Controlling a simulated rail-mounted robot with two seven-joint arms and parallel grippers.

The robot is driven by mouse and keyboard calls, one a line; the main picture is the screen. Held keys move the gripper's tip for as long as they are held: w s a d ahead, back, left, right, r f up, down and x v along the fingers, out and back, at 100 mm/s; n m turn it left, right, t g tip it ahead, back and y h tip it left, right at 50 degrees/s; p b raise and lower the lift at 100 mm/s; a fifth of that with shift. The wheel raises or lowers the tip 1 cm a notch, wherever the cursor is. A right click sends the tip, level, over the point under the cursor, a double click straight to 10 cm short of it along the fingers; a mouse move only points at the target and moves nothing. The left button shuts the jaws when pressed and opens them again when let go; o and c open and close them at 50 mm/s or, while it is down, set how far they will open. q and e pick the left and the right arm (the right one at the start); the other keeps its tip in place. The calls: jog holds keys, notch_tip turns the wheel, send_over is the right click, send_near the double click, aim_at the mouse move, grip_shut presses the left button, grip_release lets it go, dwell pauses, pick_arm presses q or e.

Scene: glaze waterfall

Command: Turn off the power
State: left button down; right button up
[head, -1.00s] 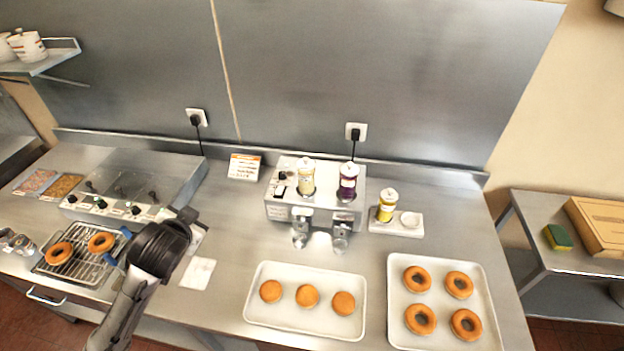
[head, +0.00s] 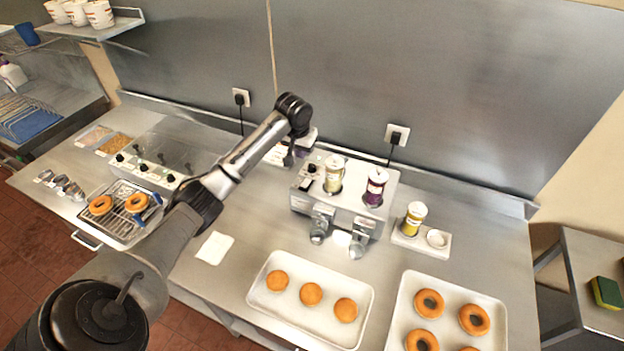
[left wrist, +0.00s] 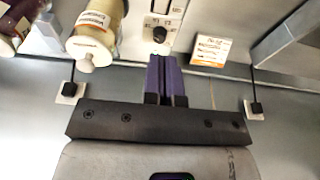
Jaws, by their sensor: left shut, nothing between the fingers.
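The white filling machine (head: 345,207) stands against the back wall with a cream jar (head: 334,172) and a purple jar (head: 375,187) on top. Its control panel has a black knob (head: 312,168) and a dark switch (head: 305,184). My left gripper (head: 289,160) is shut and empty, beside the panel's left edge. In the left wrist view its closed fingers (left wrist: 160,62) point toward the white panel (left wrist: 157,28), very close to it; I cannot tell whether they touch. My right gripper is not in view.
A sign card (left wrist: 210,48) stands near the panel. Wall sockets with black plugs (head: 241,98) (head: 396,136) are behind. A topping machine (head: 165,155) is at left. Trays with filled buns (head: 258,305) and ring doughnuts (head: 396,320) lie in front.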

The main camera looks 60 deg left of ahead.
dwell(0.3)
pick_arm(q)
jog(key=shift+w+f, duration=0.1)
send_near(306, 184)
jog(key=p+x, duration=0.1)
jog(key=x, duration=0.4)
jog(key=shift+w+a+f, duration=0.2)
jog(key=shift+f, duration=0.65)
jog(key=shift+d, duration=0.1)
